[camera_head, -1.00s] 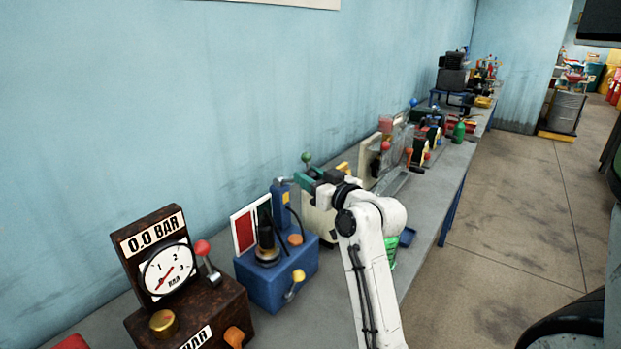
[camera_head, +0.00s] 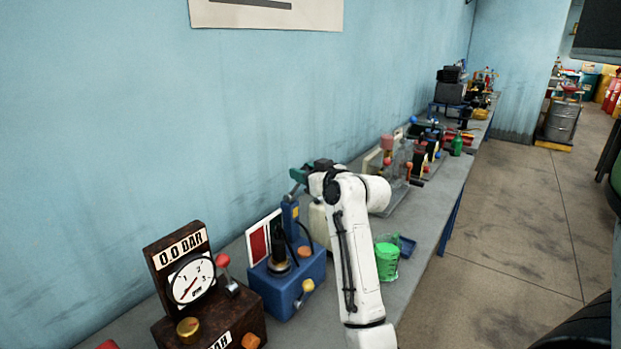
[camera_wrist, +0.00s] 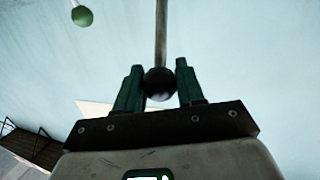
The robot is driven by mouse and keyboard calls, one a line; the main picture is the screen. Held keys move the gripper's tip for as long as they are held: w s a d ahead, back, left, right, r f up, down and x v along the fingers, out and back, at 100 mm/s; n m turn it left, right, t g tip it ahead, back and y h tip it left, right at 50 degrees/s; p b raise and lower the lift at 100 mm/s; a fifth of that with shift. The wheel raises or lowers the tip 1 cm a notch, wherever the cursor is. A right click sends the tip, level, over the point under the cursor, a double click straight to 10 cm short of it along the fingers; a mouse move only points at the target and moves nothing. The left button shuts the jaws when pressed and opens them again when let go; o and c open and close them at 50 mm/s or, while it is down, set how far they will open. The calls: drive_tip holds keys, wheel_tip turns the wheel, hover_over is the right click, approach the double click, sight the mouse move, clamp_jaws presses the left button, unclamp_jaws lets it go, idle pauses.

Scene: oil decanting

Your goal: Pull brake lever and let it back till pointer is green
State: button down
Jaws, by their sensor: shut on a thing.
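My gripper (camera_wrist: 160,88) has dark green fingers closed around a black ball knob (camera_wrist: 160,82) at the end of a thin rod (camera_wrist: 161,30). A cream body (camera_head: 318,222) shows partly below my gripper. I cannot make out its pointer or any green zone. A green ball (camera_wrist: 82,16) shows apart from the fingers at the upper left of the wrist view.
A blue box (camera_head: 297,285) with a red, white and dark panel stands left of my arm. More rigs line the bench behind.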

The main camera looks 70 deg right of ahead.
drive_tip(key=shift+w+r, duration=0.7)
drive_tip(key=shift+w, duration=0.1)
drive_tip(key=c, duration=1.1)
unclamp_jaws()
drive_tip(key=o, duration=0.4)
drive_tip(key=shift+f, duration=0.15)
drive_tip(key=shift+c, duration=0.2)
drive_tip(key=shift+d, duration=0.1)
drive_tip(key=shift+f, duration=0.1)
drive_tip(key=shift+s, duration=0.2)
drive_tip(key=b+v, duration=0.2)
drive_tip(key=v, duration=0.8)
drive_tip(key=shift+s, duration=0.2)
